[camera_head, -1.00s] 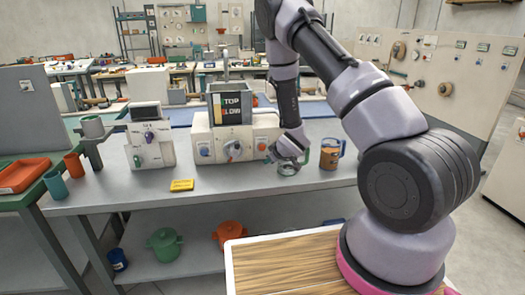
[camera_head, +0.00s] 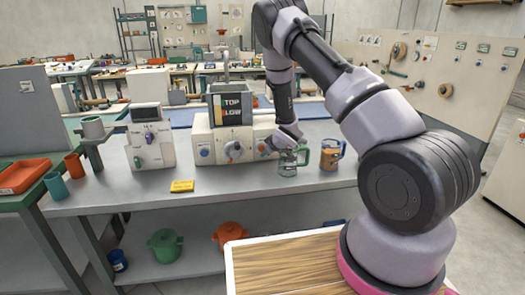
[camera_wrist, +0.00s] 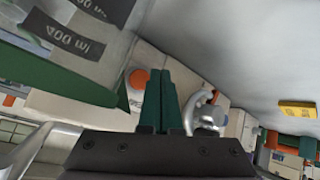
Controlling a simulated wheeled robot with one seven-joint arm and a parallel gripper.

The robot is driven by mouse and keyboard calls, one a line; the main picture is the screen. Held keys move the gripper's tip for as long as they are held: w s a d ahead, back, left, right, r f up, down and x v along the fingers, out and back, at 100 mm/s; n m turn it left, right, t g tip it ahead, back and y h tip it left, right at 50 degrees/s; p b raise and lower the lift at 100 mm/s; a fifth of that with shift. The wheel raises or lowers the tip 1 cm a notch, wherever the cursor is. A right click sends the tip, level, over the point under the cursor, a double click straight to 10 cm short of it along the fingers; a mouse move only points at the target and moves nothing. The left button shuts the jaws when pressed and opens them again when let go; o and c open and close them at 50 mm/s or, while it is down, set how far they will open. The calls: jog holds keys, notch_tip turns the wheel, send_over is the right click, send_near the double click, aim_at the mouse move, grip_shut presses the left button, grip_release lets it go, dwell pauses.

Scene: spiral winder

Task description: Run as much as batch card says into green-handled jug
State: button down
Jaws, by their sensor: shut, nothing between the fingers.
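The jug fills the top left of the wrist view, with a "400 ml" label (camera_wrist: 75,40) and a green part (camera_wrist: 62,62). My gripper (camera_head: 272,148) is by the machine's right front, just left of the jug. In the wrist view my gripper's dark green fingers (camera_wrist: 163,98) are together and empty, beside a curved metal fitting (camera_wrist: 205,112). The jug's contents are unclear.
A white device with a small screen (camera_head: 148,140) stands at left. The bench front is mostly clear.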

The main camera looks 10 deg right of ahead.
aim_at(261, 152)
jog(key=shift+w, duration=0.8)
jog(key=shift+w, duration=0.15)
dwell(1.4)
jog(key=shift+w, duration=0.3)
jog(key=shift+w, duration=0.45)
dwell(1.6)
dwell(0.5)
jog(key=shift+s, duration=0.9)
jog(key=shift+s, duration=2.5)
jog(key=shift+d+r, duration=0.1)
jog(key=shift+r, duration=0.05)
